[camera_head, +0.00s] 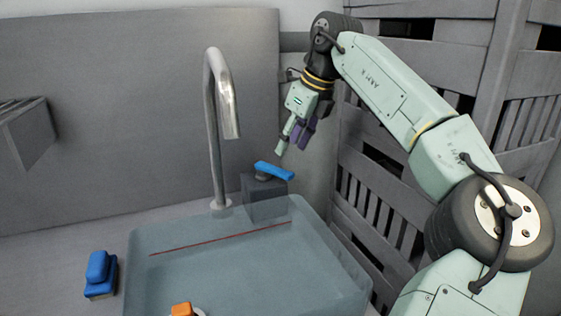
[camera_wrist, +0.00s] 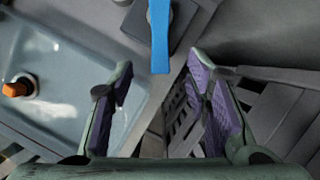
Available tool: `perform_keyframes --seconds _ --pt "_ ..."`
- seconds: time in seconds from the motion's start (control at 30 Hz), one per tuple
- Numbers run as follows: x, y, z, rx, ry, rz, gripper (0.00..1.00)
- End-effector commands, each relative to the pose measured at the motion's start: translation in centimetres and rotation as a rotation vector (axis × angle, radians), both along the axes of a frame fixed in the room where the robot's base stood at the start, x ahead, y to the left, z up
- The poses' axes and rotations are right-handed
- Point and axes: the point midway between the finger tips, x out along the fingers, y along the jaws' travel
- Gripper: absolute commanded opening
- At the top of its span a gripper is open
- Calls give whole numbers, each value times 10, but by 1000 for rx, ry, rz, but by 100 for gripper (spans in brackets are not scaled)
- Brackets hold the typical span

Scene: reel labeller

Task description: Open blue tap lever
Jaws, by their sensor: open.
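The blue tap lever (camera_head: 273,171) sits on top of a dark grey block (camera_head: 264,198) behind the basin's right back corner. In the wrist view the blue lever (camera_wrist: 160,36) points down the picture, toward the space between my fingers. My gripper (camera_head: 292,146) is just above and to the right of the lever in the head view. In the wrist view my gripper (camera_wrist: 165,95) is open, with purple pads on both fingers and nothing between them. The lever's end lies ahead of the fingertips, apart from them. The curved metal spout (camera_head: 222,115) stands to the left of the block.
A translucent basin (camera_head: 240,262) with a red line on its wall fills the front. An orange-topped plug (camera_head: 182,309) is inside it. A blue object (camera_head: 98,272) lies left of the basin. A grey slatted wall (camera_head: 375,185) stands close on the right.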

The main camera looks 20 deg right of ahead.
Motion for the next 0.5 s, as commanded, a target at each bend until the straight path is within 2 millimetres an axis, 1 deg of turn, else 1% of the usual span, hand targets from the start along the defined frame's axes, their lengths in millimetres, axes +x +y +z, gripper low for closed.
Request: perform_keyframes --seconds 0.03,0.1,0.23,0.4,0.5 --pt "3 2 -10 2 2 2 44" --pt "8 5 -22 2 2 1 44" --pt "15 10 -43 1 2 3 44" --pt "21 14 -60 3 1 1 44" --pt "23 15 -65 3 -1 1 44"
